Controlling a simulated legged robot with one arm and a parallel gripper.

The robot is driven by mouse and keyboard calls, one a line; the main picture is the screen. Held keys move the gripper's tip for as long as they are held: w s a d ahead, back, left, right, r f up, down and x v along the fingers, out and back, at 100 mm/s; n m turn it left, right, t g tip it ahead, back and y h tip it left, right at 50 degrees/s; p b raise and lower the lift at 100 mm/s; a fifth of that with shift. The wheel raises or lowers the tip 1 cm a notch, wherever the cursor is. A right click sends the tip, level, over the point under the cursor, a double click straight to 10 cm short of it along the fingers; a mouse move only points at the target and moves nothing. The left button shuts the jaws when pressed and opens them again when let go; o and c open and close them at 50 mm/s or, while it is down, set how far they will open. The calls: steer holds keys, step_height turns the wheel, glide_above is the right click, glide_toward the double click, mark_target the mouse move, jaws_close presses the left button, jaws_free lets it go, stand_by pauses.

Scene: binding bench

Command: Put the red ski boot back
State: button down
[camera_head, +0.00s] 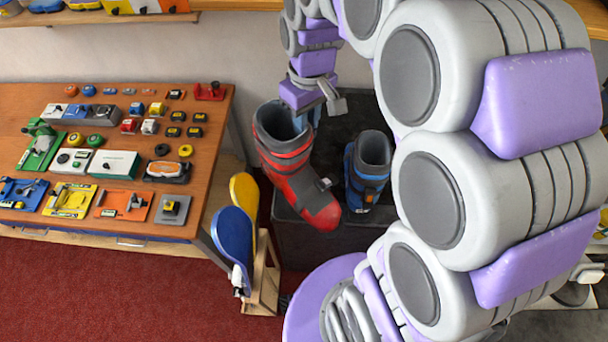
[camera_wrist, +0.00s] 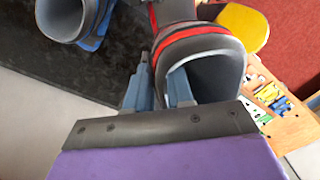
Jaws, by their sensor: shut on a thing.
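The red ski boot (camera_head: 290,165) hangs tilted in the head view, toe pointing down and right, at the left front of a dark block. My gripper (camera_head: 308,106) is at the top of its cuff. In the wrist view the boot's dark cuff with a red stripe (camera_wrist: 190,34) is at the fingers, and my gripper (camera_wrist: 162,88) is shut on the cuff's wall. A blue ski boot (camera_head: 366,170) stands upright on the block to the right, apart from the red one. It also shows in the wrist view (camera_wrist: 72,20). Whether the red boot touches the block cannot be told.
The dark block (camera_head: 346,122) has bare top around the blue boot. A wooden bench (camera_head: 30,142) with several small tools and parts stands at left. A wooden rack (camera_head: 264,288) with a blue and a yellow paddle-shaped piece stands between them. Red carpet is clear at front left.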

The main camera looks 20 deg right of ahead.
steer(key=shift+s+r+p, duration=0.2)
steer(key=shift+s+p, duration=0.05)
steer(key=shift+s, duration=0.25)
steer(key=shift+s+r+p, duration=0.2)
steer(key=shift+s, duration=0.25)
steer(key=w+d+p, duration=0.1)
steer(key=w+d, duration=0.2)
steer(key=w, duration=0.6)
steer(key=w+d, duration=0.2)
steer(key=w, duration=0.6)
step_height(320, 180, down, 18)
steer(key=p, duration=0.1)
steer(key=shift+d, duration=0.15)
steer(key=c, duration=1)
jaws_free()
steer(key=shift+s+f, duration=0.1)
